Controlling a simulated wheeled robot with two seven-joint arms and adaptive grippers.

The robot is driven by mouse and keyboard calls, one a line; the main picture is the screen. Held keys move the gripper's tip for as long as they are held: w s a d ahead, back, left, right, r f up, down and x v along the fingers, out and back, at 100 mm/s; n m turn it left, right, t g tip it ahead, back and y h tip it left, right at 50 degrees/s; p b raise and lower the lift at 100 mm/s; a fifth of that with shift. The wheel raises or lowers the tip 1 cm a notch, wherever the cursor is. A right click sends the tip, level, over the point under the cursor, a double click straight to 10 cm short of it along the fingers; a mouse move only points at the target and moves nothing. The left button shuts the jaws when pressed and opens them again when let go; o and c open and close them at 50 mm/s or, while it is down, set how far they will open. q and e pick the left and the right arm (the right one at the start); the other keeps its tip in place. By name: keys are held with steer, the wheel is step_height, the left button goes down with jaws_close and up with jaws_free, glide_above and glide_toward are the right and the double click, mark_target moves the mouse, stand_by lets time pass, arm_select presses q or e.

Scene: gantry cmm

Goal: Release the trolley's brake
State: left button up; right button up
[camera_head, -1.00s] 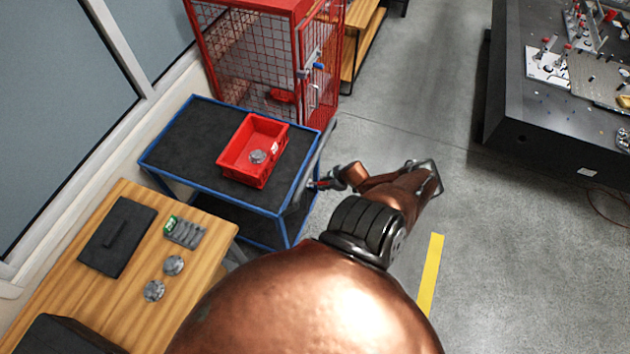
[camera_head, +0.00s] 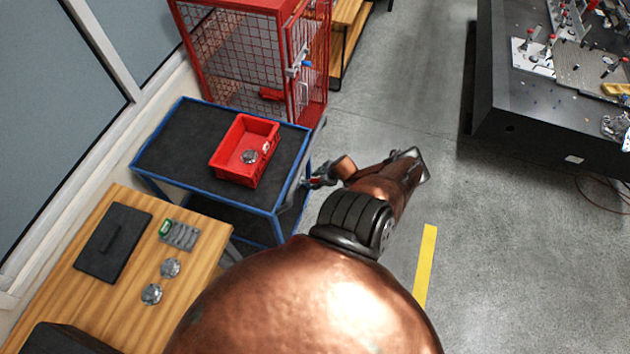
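The trolley (camera_head: 158,171) has a blue frame, a dark top and a dark lower shelf, and stands left of centre. A grey handle bar (camera_head: 313,143) shows at its right end. My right gripper (camera_head: 308,183) is at that end, close to the handle. Its fingers are small and partly hidden, so I cannot tell whether they are open, shut or touching anything. A small reddish bit shows by the fingers; I cannot tell whether it is the brake. My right arm covers the floor in front. My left gripper is out of view.
A red bin (camera_head: 230,172) with a round metal part (camera_head: 249,156) sits on the trolley. A red mesh cage (camera_head: 235,50) stands behind it, a wooden table (camera_head: 125,290) in front at left. A dark machine table (camera_head: 520,110) is at far right. The floor between is clear.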

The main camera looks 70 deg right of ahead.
steer(key=shift+d, duration=0.1)
steer(key=shift+s, duration=0.1)
steer(key=shift+s+r, duration=0.3)
steer(key=shift+r, duration=0.2)
steer(key=v, duration=1)
steer(key=shift+r, duration=0.4)
steer(key=shift+s, duration=0.1)
